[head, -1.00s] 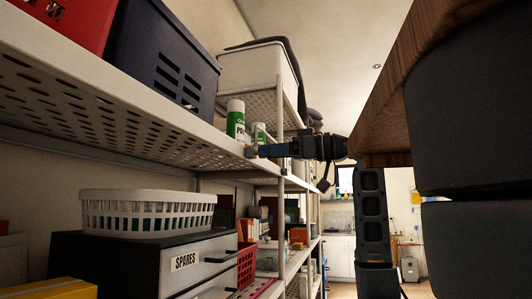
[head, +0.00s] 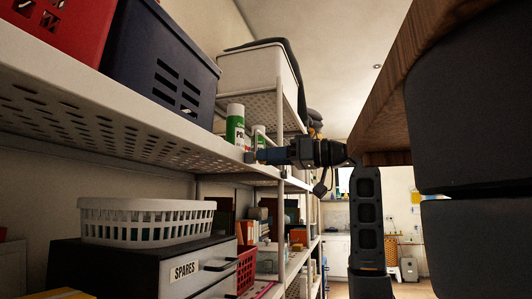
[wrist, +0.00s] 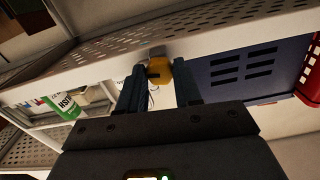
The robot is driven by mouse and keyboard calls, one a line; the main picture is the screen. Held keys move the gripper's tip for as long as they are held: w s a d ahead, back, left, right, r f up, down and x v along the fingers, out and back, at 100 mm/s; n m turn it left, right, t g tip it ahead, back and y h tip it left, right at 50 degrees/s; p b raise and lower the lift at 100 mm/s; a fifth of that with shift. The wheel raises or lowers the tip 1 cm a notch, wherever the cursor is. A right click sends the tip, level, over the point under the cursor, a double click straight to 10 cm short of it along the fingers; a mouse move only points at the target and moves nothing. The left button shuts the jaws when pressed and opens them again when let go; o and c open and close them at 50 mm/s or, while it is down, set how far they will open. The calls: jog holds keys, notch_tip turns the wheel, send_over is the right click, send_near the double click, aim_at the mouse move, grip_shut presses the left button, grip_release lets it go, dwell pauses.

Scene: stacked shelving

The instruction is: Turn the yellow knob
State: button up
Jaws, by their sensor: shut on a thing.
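The yellow knob (wrist: 160,71) is on the front edge of the perforated shelf in the wrist view. It sits between the two dark fingers of my gripper (wrist: 160,88), which is shut on it. In the head view my gripper (head: 252,156) reaches from the right to the front edge of the same shelf, below the green and white cans. The knob itself is hidden or too small to make out there.
On the upper shelf (head: 120,128) stand a dark blue crate (head: 160,65), a green and white can (head: 235,122) and a red crate (head: 65,25). A white basket (head: 146,221) sits below on a SPARES drawer unit (head: 140,262). A wooden slab (head: 400,90) overhangs at right.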

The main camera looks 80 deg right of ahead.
jog(key=shift+m, duration=0.5)
jog(key=m+p, duration=0.3)
jog(key=m, duration=0.3)
jog(key=shift+m, duration=0.4)
